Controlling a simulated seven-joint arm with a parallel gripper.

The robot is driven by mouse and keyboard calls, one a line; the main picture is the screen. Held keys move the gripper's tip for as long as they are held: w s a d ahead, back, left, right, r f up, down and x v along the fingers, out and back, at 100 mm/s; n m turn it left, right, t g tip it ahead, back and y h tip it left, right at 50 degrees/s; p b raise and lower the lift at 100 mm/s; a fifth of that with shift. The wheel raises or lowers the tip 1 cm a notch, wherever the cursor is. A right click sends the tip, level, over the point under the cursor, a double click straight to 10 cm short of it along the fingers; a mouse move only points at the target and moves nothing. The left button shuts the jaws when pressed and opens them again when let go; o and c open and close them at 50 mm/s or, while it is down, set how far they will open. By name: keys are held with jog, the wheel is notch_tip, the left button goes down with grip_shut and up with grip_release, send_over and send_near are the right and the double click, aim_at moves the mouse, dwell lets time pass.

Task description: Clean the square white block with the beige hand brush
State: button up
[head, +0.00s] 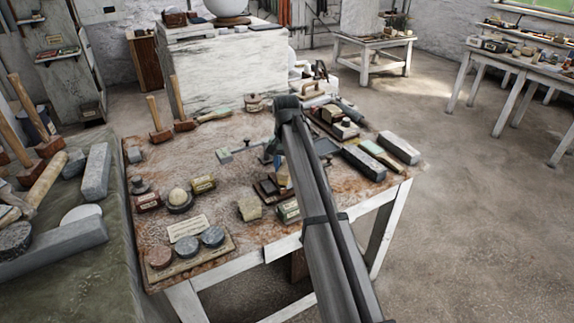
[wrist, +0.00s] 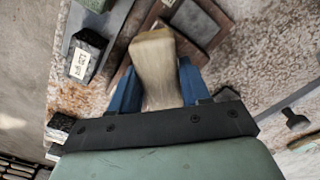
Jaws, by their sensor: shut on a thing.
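My gripper (head: 282,176) is low over the middle of the rust-stained table in the head view, partly hidden by my arm. In the wrist view its blue fingers (wrist: 156,88) are shut on a beige, streaked piece that looks like the beige hand brush (wrist: 154,60); its far end is not clear. In the head view the held brush is mostly hidden. A pale, roughly square block (head: 250,208) sits left of the gripper near the front edge; I cannot tell surely whether it is the square white block.
A dark wooden tray (wrist: 203,18) lies close beyond the fingers. A dark block with a white label (wrist: 86,60) is at left. Grey blocks (head: 364,163) lie at the table's right, and round pads on a board (head: 187,246) at front left. The table's middle left has free room.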

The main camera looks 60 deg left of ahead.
jog(key=shift+s+d, duration=0.7)
jog(key=shift+w+a, duration=0.1)
jog(key=shift+w+a, duration=1.5)
jog(key=shift+a, duration=0.05)
jog(key=shift+s+d, duration=1.6)
jog(key=shift+d, duration=0.05)
